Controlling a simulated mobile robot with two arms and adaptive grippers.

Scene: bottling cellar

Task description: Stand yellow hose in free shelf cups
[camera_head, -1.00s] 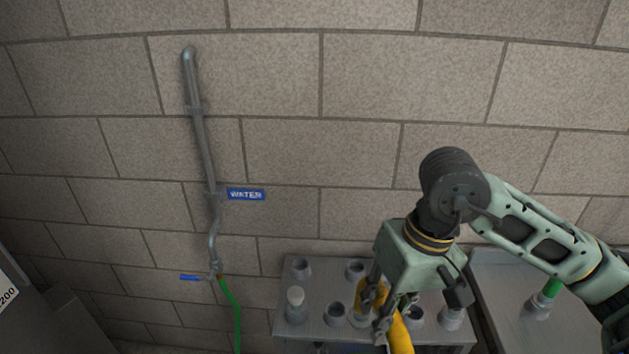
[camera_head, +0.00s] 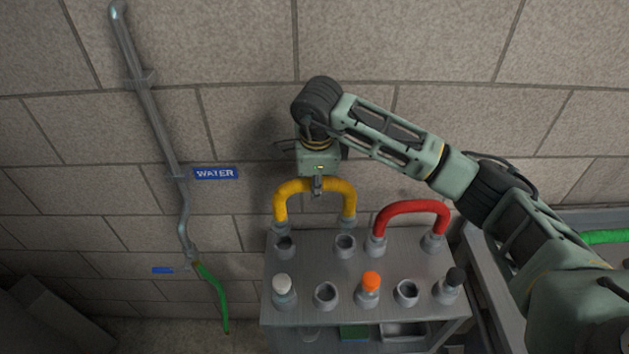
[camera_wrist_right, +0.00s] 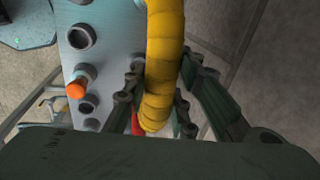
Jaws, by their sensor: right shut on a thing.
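The yellow hose (camera_head: 316,186) is bent into an arch with its two grey ends hanging down. My right gripper (camera_head: 318,186) is shut on the top of the arch. The hose ends appear just above or at two empty back-row cups of the shelf, the left cup (camera_head: 285,247) and the cup right of it (camera_head: 345,246); whether they touch I cannot tell. In the right wrist view the yellow hose (camera_wrist_right: 164,55) runs between the fingers. The grey shelf (camera_head: 315,268) has two rows of cups. My left gripper is not in view.
A red hose (camera_head: 410,208) stands in the two right back cups. The front row has white (camera_head: 282,283), orange (camera_head: 371,282) and black (camera_head: 455,277) topped pieces, with empty cups (camera_head: 326,295) between. A block wall with a water pipe (camera_head: 158,120) is behind.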

